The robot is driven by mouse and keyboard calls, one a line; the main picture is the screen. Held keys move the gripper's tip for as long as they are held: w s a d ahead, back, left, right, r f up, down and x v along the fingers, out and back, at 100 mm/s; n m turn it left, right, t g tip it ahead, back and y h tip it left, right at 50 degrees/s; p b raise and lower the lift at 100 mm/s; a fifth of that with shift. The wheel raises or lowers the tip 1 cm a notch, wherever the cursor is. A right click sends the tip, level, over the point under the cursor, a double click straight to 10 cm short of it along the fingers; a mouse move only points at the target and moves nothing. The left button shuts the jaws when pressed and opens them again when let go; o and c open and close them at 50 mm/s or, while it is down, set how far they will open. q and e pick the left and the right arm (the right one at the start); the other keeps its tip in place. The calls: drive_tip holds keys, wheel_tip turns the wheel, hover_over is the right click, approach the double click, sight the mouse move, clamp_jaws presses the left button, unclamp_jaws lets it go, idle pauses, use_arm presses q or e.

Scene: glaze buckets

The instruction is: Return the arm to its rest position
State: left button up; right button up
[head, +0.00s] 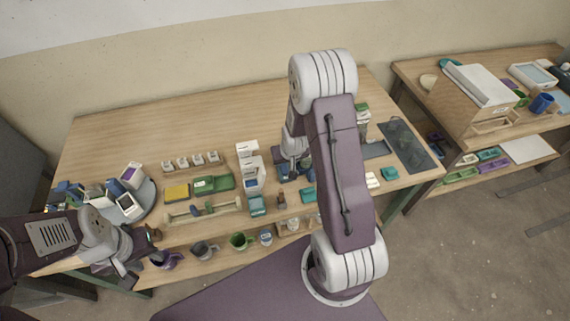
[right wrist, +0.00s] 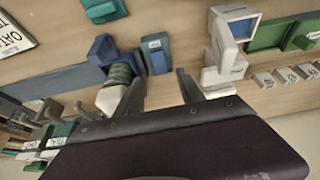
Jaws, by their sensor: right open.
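My right arm (head: 340,170) rises through the middle of the head view, bent high over the table, with its gripper end mostly hidden behind the arm link. In the right wrist view, my right gripper (right wrist: 158,84) has its two dark fingers spread apart with nothing seen held between them. A blue holder with a green coil (right wrist: 118,73) and a blue box (right wrist: 155,53) show close to the fingers; I cannot tell if they touch. My left gripper (head: 140,258) is at the table's front left, beside a purple mug (head: 166,260). Its jaw opening is unclear.
The wooden table (head: 190,125) holds a round grey stand (head: 145,204) with boxes, green and yellow cases, white boxes (head: 248,165) and a row of mugs (head: 240,241) along its front edge. A second table (head: 410,72) stands at right. The table's back strip is clear.

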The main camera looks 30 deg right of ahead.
drive_tip(key=shift+v, duration=1.3)
